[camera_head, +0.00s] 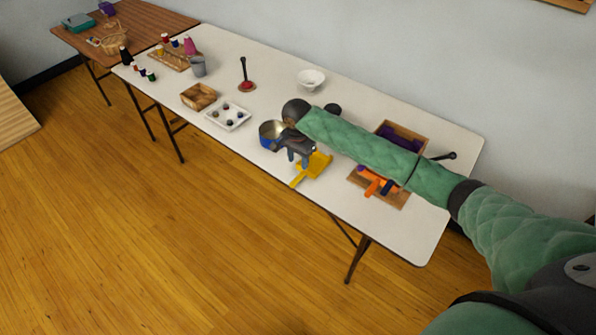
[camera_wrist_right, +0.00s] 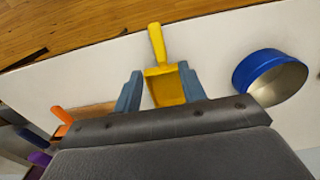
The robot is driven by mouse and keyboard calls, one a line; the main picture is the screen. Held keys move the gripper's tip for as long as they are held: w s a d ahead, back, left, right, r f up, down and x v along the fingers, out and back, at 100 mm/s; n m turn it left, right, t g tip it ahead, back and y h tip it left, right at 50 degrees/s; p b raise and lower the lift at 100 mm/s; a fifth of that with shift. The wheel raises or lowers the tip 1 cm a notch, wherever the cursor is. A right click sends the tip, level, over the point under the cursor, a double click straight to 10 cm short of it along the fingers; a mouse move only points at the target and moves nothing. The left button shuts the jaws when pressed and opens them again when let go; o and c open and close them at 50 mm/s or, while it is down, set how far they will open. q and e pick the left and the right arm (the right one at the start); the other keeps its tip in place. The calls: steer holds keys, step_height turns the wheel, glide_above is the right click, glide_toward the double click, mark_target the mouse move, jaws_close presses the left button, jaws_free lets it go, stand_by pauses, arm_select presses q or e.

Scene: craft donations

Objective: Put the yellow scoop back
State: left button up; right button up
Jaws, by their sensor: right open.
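The yellow scoop (camera_head: 317,165) lies on the white table below my right gripper (camera_head: 298,161), its handle pointing to the table's front edge. In the right wrist view the scoop (camera_wrist_right: 166,85) shows between the two blue-grey fingers of my right gripper (camera_wrist_right: 158,88). The fingers are apart and I see no clear contact with the scoop. The front part of the scoop's pan is hidden by the gripper body in that view. My left gripper is out of view.
A blue bowl with a metallic inside (camera_head: 269,137) stands close left of the gripper; it also shows in the wrist view (camera_wrist_right: 258,75). A wooden tray (camera_head: 393,197) with orange and blue tools lies right, partly behind my arm. A white paint tray (camera_head: 240,122) stands further left.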

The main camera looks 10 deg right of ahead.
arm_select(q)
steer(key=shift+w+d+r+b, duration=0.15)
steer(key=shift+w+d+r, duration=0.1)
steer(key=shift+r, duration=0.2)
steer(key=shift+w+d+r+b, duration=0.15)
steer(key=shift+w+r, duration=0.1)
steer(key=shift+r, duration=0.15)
arm_select(e)
steer(key=shift+r, duration=1.9)
